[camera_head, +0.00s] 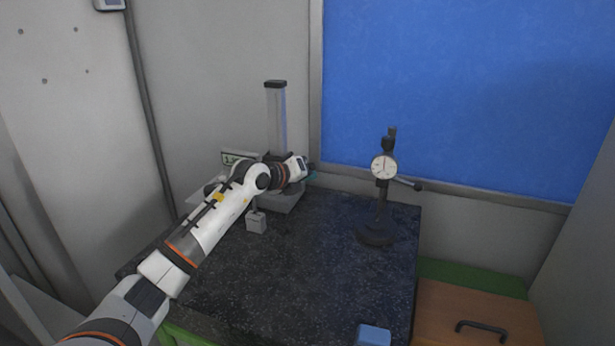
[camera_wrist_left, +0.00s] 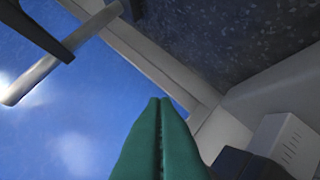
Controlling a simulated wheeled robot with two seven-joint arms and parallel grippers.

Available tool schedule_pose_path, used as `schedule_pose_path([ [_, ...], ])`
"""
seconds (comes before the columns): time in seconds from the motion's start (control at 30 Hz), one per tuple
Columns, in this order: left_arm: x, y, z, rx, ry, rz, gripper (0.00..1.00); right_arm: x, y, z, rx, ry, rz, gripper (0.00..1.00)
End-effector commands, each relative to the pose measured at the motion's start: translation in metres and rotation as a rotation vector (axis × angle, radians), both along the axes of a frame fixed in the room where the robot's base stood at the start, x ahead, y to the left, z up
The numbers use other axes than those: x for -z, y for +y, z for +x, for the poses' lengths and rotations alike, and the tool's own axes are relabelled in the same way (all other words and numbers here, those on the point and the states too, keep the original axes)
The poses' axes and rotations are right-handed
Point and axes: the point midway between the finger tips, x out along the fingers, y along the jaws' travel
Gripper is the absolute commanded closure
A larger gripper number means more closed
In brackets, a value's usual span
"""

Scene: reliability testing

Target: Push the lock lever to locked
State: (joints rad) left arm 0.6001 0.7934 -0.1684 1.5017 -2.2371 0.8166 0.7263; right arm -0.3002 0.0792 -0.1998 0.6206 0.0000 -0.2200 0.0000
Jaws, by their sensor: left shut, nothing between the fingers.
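My left gripper (camera_head: 313,175) is at the back of the dark granite table (camera_head: 310,290), in front of the column device and left of the dial gauge stand. Its green fingertips (camera_wrist_left: 160,104) are shut together with nothing between them in the left wrist view. The dial gauge (camera_head: 384,166) sits on a black post with a round base. A short dark rod (camera_head: 408,184) sticks out to the right below the dial. No part is clearly marked as the lock lever, and I cannot tell its position. My right gripper is out of view.
A tall grey column (camera_head: 276,118) stands at the back left, partly hidden by my arm. A small grey block (camera_head: 256,221) is in front of it. A blue block (camera_head: 373,335) lies at the front edge. A blue board (camera_head: 460,90) hangs behind. The table's middle is clear.

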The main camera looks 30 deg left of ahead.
Motion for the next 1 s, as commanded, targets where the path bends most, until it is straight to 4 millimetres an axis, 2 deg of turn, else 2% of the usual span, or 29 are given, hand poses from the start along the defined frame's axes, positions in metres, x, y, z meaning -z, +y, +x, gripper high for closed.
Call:
schedule_pose_path([
  [1.0, -0.013, 0.001, 0.000, -0.001, -0.051, -0.210, 1.00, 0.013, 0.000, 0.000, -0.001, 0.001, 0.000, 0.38],
])
